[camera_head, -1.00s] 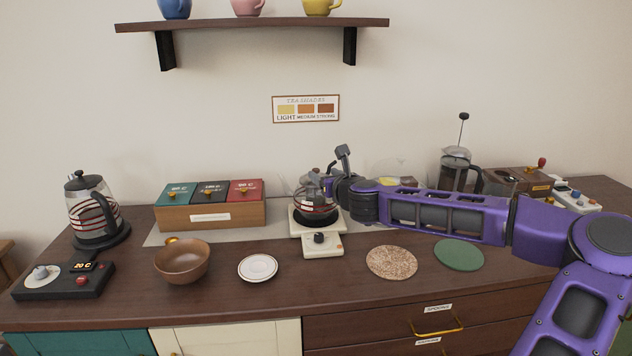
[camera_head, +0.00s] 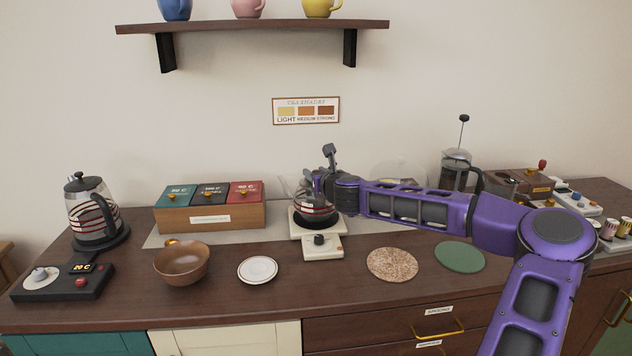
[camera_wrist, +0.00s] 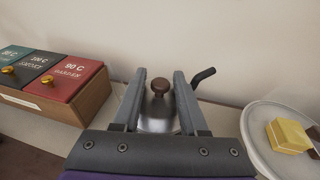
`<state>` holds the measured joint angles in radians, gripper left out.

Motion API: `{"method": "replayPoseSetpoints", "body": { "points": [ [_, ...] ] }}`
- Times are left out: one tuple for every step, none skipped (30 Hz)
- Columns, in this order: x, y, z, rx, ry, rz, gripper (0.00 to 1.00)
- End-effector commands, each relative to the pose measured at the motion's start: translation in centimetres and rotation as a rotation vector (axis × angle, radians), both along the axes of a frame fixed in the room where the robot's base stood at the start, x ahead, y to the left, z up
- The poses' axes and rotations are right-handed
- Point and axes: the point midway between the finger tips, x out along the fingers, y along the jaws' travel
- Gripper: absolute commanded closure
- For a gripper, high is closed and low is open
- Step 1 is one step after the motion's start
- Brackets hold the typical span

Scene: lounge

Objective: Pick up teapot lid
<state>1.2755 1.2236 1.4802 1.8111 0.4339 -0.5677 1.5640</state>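The glass teapot (camera_head: 316,213) with red stripes stands on a white burner (camera_head: 309,233) at the middle of the counter. In the wrist view its silver lid (camera_wrist: 158,124) with a brown knob (camera_wrist: 160,86) shows between my fingers. My gripper (camera_wrist: 160,74) is open, with one finger on each side of the knob and a gap to each. In the head view my gripper (camera_head: 317,182) is at the top of the teapot and hides most of the lid. A dark handle (camera_wrist: 204,76) sticks out right of my right finger.
A wooden box of tea tins (camera_head: 210,215) stands left of the teapot. A glass dome (camera_head: 398,175) over a plate with yellow and brown pieces (camera_wrist: 288,136) is to the right. A saucer (camera_head: 257,270) and a cork mat (camera_head: 392,264) lie in front.

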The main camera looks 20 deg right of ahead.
Motion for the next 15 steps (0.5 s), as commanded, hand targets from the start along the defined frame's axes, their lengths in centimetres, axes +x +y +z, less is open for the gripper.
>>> {"method": "replayPoseSetpoints", "body": {
  "points": [
    [-0.01,-0.01,0.01,0.0,0.0,0.0,0.69],
    [-0.02,-0.01,0.01,0.0,0.0,0.0,0.74],
    [-0.02,-0.01,0.02,0.0,0.0,0.0,0.81],
    [-0.02,-0.01,0.02,0.0,0.0,0.0,0.87],
    [-0.02,-0.01,0.02,0.0,0.0,0.0,0.92],
    [-0.02,-0.01,0.02,0.0,0.0,0.0,0.99],
    [-0.02,-0.01,0.02,0.0,0.0,0.0,1.0],
    [-0.03,-0.01,0.03,0.0,0.0,0.0,1.0],
    [-0.03,-0.01,0.03,0.0,0.0,0.0,1.0],
    [-0.03,-0.01,0.03,0.0,0.0,0.0,1.0],
    [-0.03,-0.01,0.03,0.0,0.0,0.0,1.0],
    [-0.02,-0.01,0.05,0.0,-0.001,0.0,1.0],
    [-0.02,-0.01,0.05,0.0,-0.001,0.0,1.0],
    [-0.02,-0.01,0.05,0.0,-0.001,0.0,1.0],
    [-0.02,-0.01,0.05,0.0,-0.001,0.0,1.0]
  ]
}}
